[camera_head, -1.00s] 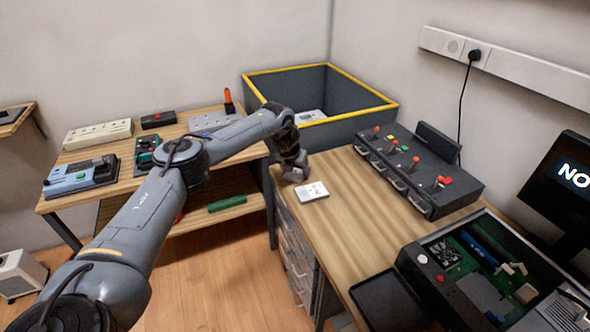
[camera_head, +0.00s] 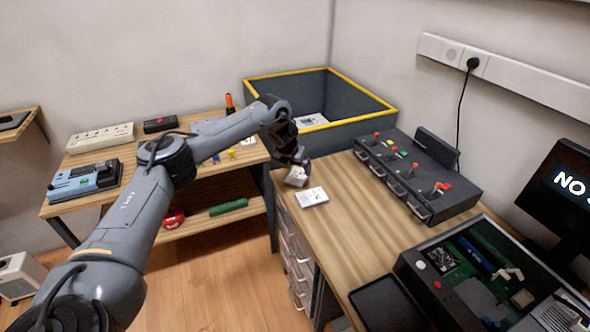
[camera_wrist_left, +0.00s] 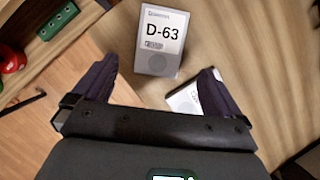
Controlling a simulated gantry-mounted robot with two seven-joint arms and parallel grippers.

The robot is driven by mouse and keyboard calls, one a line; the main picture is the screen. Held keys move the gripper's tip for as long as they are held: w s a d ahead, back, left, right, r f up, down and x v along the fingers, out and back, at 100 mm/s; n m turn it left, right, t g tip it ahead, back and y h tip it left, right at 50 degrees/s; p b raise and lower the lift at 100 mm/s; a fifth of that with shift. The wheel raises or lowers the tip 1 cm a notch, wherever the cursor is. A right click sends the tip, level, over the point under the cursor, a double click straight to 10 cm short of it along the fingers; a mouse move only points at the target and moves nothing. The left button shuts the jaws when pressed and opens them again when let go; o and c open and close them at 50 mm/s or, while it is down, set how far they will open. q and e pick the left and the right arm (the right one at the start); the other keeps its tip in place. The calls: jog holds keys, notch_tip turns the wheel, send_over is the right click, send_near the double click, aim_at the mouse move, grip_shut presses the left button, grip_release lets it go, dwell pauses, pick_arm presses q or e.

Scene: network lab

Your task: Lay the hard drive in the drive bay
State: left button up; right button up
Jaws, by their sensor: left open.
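A grey drive labelled D-63 (camera_wrist_left: 158,42) is ahead of and between my left gripper's spread fingers in the left wrist view. In the head view this pale block (camera_head: 296,176) looks tilted at the desk's left corner, just below the left gripper (camera_head: 293,162). I cannot tell whether a finger touches it. A second white-faced drive (camera_head: 311,197) lies flat on the desk; it is partly hidden behind a finger in the wrist view (camera_wrist_left: 184,98). An open chassis (camera_head: 407,262) with a green board stands at the lower right; its drive bay is not clearly distinguishable. My right gripper is out of view.
A yellow-rimmed dark bin (camera_head: 360,118) stands behind the left gripper. A black switch box (camera_head: 425,190) is at the desk's back. A dark tray (camera_head: 385,303) lies beside the chassis. The desk's middle is clear. A side table (camera_head: 75,160) carries several devices.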

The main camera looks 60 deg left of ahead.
pick_arm(q)
jog(key=p+v, duration=0.1)
jog(key=v, duration=0.5)
jog(key=shift+r, duration=0.2)
jog(key=shift+s, duration=0.1)
